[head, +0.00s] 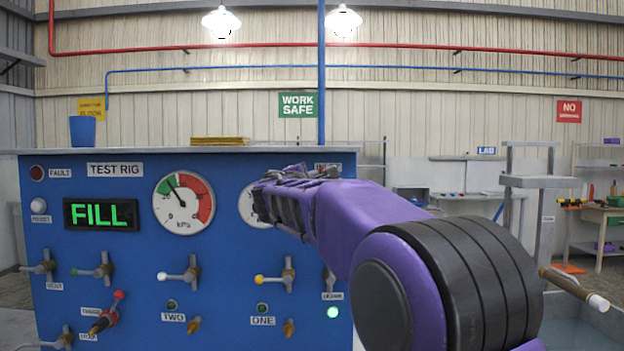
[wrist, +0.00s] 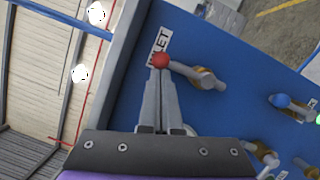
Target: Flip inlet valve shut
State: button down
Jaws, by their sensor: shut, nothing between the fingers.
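The inlet valve (wrist: 206,82) shows in the wrist view, a brass body with a grey lever ending in a red ball (wrist: 161,60). The lever points from the body toward the INLET label (wrist: 158,44). My gripper (wrist: 161,78) is shut, with its fingertips at the red ball; I cannot tell whether they touch it. Nothing is between the fingers. In the head view my gripper (head: 268,200) is in front of the second gauge, and my arm hides the inlet valve.
The blue test rig panel (head: 130,265) carries several other levers, including a yellow-tipped one (head: 275,278) and a red-tipped one (head: 106,315). The display (head: 101,214) reads FILL. The left gauge (head: 183,204) has its needle in green.

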jog(key=shift+d+r+m, duration=0.1)
jog(key=shift+d+m, duration=0.2)
jog(key=shift+m, duration=0.2)
jog(key=d+f+m+g+y+b, duration=0.3)
jog(key=d+m, duration=0.5)
jog(key=m, duration=0.5)
jog(key=shift+f+b, duration=0.55)
jog(key=shift+b, duration=0.3)
dwell(0.4)
jog(key=r+v, duration=0.3)
jog(key=v, duration=0.9)
jog(key=shift+a, duration=0.2)
